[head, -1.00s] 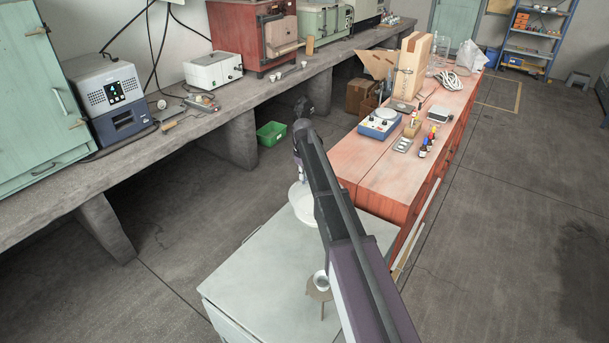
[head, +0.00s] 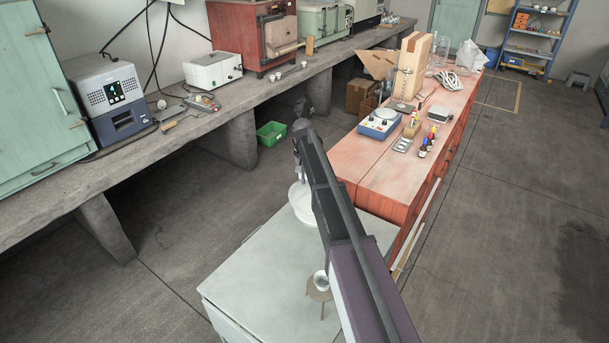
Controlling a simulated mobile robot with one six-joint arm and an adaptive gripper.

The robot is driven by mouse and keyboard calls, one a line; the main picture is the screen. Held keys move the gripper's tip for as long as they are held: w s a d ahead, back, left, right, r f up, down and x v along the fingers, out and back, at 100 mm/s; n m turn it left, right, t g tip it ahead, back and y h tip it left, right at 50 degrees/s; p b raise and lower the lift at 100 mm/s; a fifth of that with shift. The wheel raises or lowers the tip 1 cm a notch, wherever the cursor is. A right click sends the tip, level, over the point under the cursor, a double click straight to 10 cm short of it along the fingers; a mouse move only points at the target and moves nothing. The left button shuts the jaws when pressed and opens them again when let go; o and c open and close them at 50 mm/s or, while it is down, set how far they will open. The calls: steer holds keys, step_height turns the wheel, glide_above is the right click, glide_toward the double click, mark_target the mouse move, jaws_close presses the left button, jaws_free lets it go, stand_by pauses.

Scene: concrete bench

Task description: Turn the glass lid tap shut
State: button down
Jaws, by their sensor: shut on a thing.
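A whitish round vessel (head: 301,205) stands at the far edge of the pale grey cabinet top (head: 265,265). It looks like the body under the glass lid. My arm passes in front of it and covers its right side. My gripper (head: 298,178) is just above the vessel, mostly hidden behind my arm, and shut on the lid's tap. The tap and fingertips are too small and covered to make out, so I cannot see the tap's angle.
A small round metal cup (head: 320,281) sits on a brown stand (head: 318,294) close to my arm. A concrete bench (head: 165,135) runs along the left. The grey top's left part is clear.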

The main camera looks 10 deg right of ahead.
steer(key=m, duration=0.5)
steer(key=shift+m, duration=0.3)
stand_by(0.4)
steer(key=c, duration=0.8)
jaws_free()
steer(key=shift+o, duration=0.2)
